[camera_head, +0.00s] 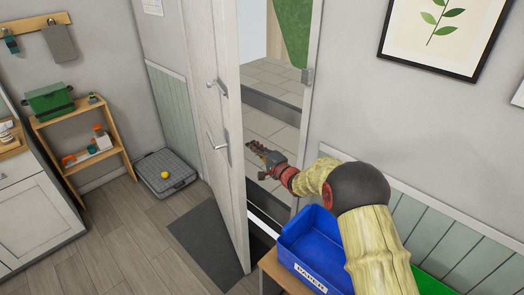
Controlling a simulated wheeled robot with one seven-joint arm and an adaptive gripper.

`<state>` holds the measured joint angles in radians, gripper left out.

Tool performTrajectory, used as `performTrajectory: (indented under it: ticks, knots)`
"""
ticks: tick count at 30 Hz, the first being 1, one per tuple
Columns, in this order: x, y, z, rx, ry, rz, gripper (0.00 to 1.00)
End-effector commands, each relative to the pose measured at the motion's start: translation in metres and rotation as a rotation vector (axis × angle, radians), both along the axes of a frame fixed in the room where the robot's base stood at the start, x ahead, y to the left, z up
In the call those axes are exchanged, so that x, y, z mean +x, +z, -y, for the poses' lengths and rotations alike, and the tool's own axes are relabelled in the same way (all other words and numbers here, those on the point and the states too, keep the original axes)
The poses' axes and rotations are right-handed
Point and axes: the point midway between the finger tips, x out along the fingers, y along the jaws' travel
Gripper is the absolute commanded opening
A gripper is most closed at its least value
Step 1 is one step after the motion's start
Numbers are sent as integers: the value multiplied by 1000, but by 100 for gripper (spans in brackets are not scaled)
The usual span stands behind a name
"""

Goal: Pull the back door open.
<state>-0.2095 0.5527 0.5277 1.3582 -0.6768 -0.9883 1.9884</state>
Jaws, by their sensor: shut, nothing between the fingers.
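The white back door (213,120) stands ajar, swung into the room. Two metal handles, an upper one (217,87) and a lower one (219,147), sit on its room-side face. My gripper (254,147) is shut and empty. In the picture it is just right of the door's free edge, in the doorway gap. I cannot tell whether it touches the door. My arm reaches in from the lower right.
A blue paper bin (292,240) stands on a wooden bench under my arm, with a green bin (433,284) beside it. A dark mat (207,236) lies by the door. Paving shows outside.

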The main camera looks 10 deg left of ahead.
Motion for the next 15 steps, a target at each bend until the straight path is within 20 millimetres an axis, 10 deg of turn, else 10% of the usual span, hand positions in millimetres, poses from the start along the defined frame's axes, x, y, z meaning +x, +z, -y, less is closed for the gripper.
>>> performTrajectory:
  ticks: [15]
  knots:
    - [-6, 0, -9, -1, 0, -1, 0]
